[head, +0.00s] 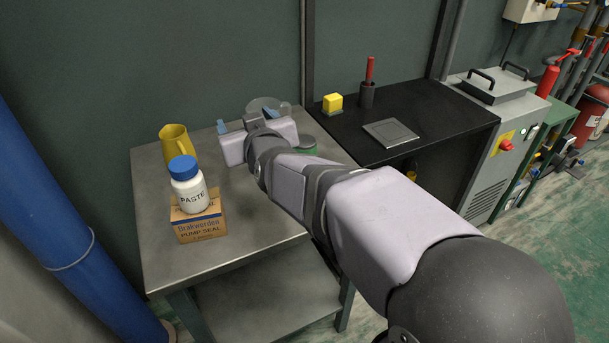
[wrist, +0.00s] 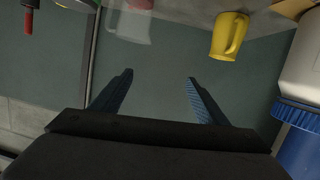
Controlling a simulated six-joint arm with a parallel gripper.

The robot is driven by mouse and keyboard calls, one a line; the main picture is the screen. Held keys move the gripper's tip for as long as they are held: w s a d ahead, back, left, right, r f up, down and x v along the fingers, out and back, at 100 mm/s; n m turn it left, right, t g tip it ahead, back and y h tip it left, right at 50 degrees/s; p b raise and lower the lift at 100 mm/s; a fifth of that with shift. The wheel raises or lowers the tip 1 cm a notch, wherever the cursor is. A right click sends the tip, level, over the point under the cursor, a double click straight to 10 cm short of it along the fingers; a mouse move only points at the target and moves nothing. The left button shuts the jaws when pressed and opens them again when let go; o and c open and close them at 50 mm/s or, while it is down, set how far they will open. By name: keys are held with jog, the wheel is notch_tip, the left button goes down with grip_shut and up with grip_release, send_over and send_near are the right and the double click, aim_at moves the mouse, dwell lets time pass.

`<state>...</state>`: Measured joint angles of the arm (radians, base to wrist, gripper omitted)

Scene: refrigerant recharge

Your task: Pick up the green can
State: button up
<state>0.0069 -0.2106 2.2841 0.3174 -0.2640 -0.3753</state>
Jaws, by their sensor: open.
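A low round thing with a green side (head: 308,148) shows just behind my arm on the grey metal table in the head view. It is probably the green can; most of it is hidden by my arm. My gripper (head: 253,115) is over the far part of that table, to the left of the green thing. Its blue fingers are spread with nothing between them. The wrist view also shows the open fingers (wrist: 159,80), with the dark wall beyond. I cannot make out the green can clearly in the wrist view.
A clear container (head: 264,104) stands beyond my gripper. On the table's left are a yellow jug (head: 175,142), a white paste bottle (head: 188,191) and a cardboard box (head: 200,226). A black bench (head: 440,118) to the right holds a yellow block (head: 333,102).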

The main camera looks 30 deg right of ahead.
aim_at(302, 147)
jog(key=d+f+m+h, duration=0.1)
jog(key=d+m+h, duration=0.1)
jog(key=d, duration=0.1)
jog(key=s+d+f+m+g+h, duration=0.1)
jog(key=d+f+m+h, duration=0.1)
jog(key=d+m+h, duration=0.1)
jog(key=s+d+f+m+g+h+b, duration=0.1)
jog(key=d+m+h, duration=0.2)
jog(key=d, duration=0.1)
jog(key=shift+f, duration=0.2)
jog(key=f+g, duration=0.1)
jog(key=s+f, duration=0.1)
jog(key=f+m+g+p, duration=0.1)
jog(key=shift+s+d+f+g+h, duration=0.2)
jog(key=shift+s+d+g+h, duration=0.1)
jog(key=shift+s+d+h, duration=0.1)
jog(key=shift+w+d+f+b, duration=0.3)
jog(key=shift+w+d+f, duration=0.25)
jog(key=shift+d+f, duration=0.25)
jog(key=w+d+f, duration=0.1)
jog(key=w+d+f+b, duration=0.1)
jog(key=shift+w, duration=0.4)
jog(key=shift+w+d+f, duration=0.15)
jog(key=shift+w+d, duration=0.25)
